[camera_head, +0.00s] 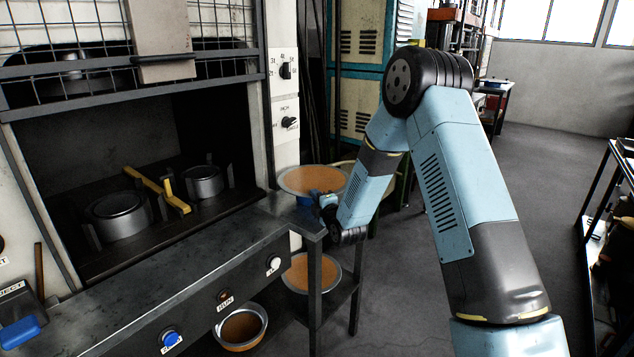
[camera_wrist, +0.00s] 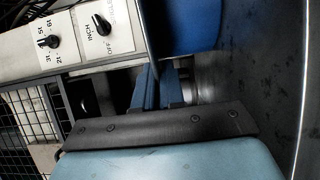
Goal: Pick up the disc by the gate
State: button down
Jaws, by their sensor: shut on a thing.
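The disc (camera_head: 313,178) is a wide, shallow round piece with an orange-brown face and a pale rim. In the head view it is level, just beyond the right corner of the metal bench. My gripper (camera_head: 318,194) is at its near edge, with the fingers overlapping that edge. The exact contact is hidden by the fingers and wrist. In the wrist view my gripper's two blue fingers (camera_wrist: 158,82) are close together, their tips near a large blue surface. I cannot tell what that surface belongs to. The gate (camera_head: 95,28) is a wire-mesh guard at upper left.
The metal bench (camera_head: 130,283) runs to a corner beside my gripper. Below are another brown round dish (camera_head: 311,272) and a brown bowl (camera_head: 240,328) on a lower shelf. A white switch panel (camera_head: 285,95) stands close behind. Open floor (camera_head: 410,290) lies to the right.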

aim_at(314, 168)
jog(key=shift+r, duration=0.1)
jog(key=shift+r, duration=1.65)
